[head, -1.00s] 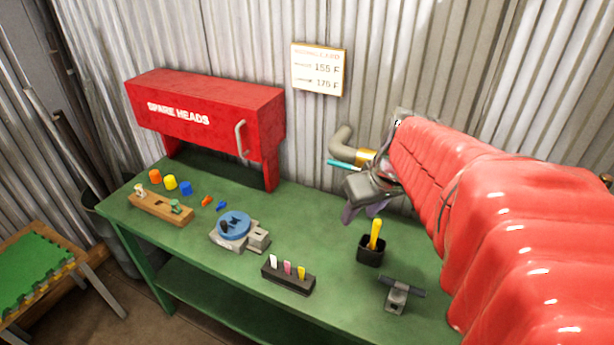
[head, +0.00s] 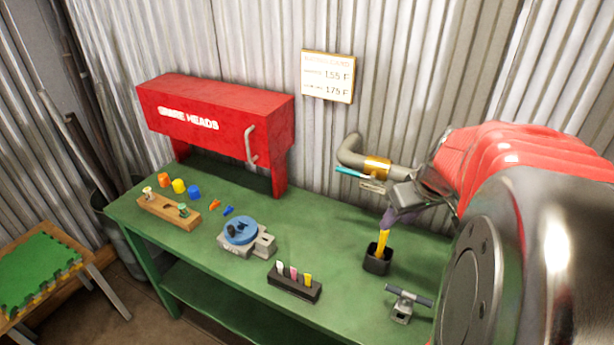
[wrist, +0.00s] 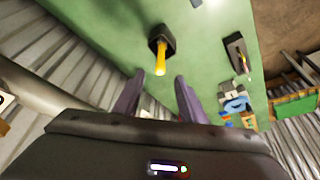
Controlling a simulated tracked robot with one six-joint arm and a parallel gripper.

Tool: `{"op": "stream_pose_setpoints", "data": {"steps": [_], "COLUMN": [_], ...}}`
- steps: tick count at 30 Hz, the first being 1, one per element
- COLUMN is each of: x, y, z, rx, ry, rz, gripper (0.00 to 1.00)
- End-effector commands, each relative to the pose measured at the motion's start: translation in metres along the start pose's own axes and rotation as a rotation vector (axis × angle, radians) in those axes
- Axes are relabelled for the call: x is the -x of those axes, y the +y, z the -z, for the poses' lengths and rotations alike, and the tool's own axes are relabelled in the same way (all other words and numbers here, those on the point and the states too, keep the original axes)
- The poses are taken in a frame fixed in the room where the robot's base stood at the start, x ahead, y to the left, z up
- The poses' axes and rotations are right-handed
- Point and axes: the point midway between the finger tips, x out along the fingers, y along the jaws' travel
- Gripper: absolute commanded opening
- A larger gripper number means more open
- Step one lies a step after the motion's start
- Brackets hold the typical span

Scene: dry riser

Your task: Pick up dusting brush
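The dusting brush shows as a yellow handle (head: 383,243) standing up in a small black cup (head: 377,265) on the green bench; its lower end is hidden inside the cup. My gripper (head: 389,220) is just above the handle's top in the head view, with its purple fingers pointing down. In the wrist view my gripper (wrist: 157,88) is open and empty, its two fingers well apart. The yellow handle (wrist: 160,62) lies just ahead of the gap between them, and the black cup (wrist: 162,37) is beyond it.
A black rack (head: 294,284) with several coloured tags stands left of the cup. A grey clamp-like tool (head: 404,304) lies to its right. A pipe with a brass collar (head: 377,167) runs along the wall behind my gripper. A red cabinet (head: 215,122) stands at the back left.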

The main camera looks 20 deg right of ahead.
Motion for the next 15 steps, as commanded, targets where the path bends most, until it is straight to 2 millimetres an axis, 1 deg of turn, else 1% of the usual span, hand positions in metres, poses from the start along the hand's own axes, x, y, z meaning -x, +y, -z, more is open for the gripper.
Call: {"op": "stream_pose_setpoints", "data": {"steps": [1, 9, 12, 15], "x": [-0.009, -0.048, -0.058, -0.064], "y": [-0.001, -0.001, -0.001, -0.001], "z": [-0.001, -0.001, -0.001, -0.001], "rx": [0.0, -0.001, -0.001, -0.001], "ry": [-0.004, -0.003, -0.002, -0.001], "rz": [0.002, 0.003, 0.002, 0.001], "gripper": [0.38, 0.38, 0.38, 0.38]}}
